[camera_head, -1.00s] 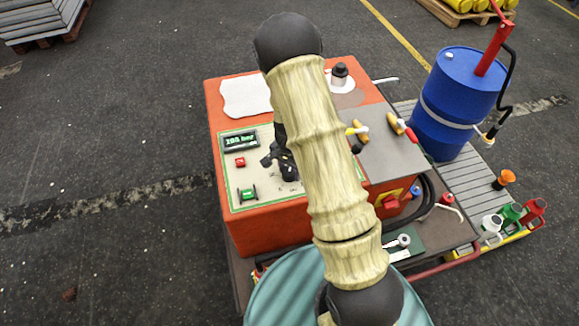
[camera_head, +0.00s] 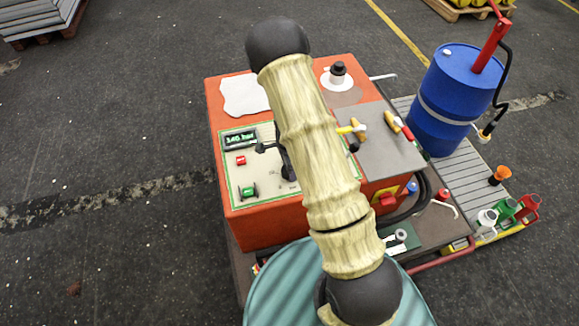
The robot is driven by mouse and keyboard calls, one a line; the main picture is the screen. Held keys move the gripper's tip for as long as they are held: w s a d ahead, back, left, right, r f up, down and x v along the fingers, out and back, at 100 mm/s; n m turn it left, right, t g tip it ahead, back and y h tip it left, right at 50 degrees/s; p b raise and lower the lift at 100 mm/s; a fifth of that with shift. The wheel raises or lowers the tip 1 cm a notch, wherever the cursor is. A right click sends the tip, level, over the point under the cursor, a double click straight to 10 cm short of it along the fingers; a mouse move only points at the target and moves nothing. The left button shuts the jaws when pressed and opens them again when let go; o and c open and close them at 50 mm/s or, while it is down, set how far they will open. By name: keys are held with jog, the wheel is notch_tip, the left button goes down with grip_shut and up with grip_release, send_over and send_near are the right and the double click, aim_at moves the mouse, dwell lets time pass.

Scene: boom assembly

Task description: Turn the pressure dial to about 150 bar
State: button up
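The orange machine (camera_head: 260,220) stands in the middle of the head view with a pale control panel (camera_head: 262,187) on its top. A small display (camera_head: 240,138) on the panel reads what looks like 140 bar. A red button (camera_head: 240,160) and a green switch (camera_head: 247,192) sit below the display. My gripper (camera_head: 268,150) is a dark shape over the right part of the panel, partly behind my arm. Its fingers cannot be made out clearly. The pressure dial is not clearly visible; my gripper and arm cover that part of the panel.
A grey plate (camera_head: 385,155) with yellow-handled tools lies right of my arm. A black-capped item (camera_head: 338,72) stands at the machine's back. The floor at left is clear.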

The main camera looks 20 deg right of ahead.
jog(key=shift+w, duration=0.1)
jog(key=o, duration=1)
jog(key=shift+r, duration=0.1)
notch_tip(320, 180, up, 17)
jog(key=shift+r+p, duration=0.15)
jog(key=shift+p, duration=0.2)
jog(key=s+r+n+t, duration=0.1)
jog(key=s+r+n, duration=0.3)
jog(key=s+n, duration=0.3)
jog(key=s+r+n+t+p, duration=0.1)
jog(key=s+r+n, duration=0.4)
jog(key=n, duration=0.5)
jog(key=s, duration=0.2)
jog(key=shift+s+a+t, duration=0.15)
jog(key=shift+s+t, duration=0.2)
jog(key=shift+t, duration=0.05)
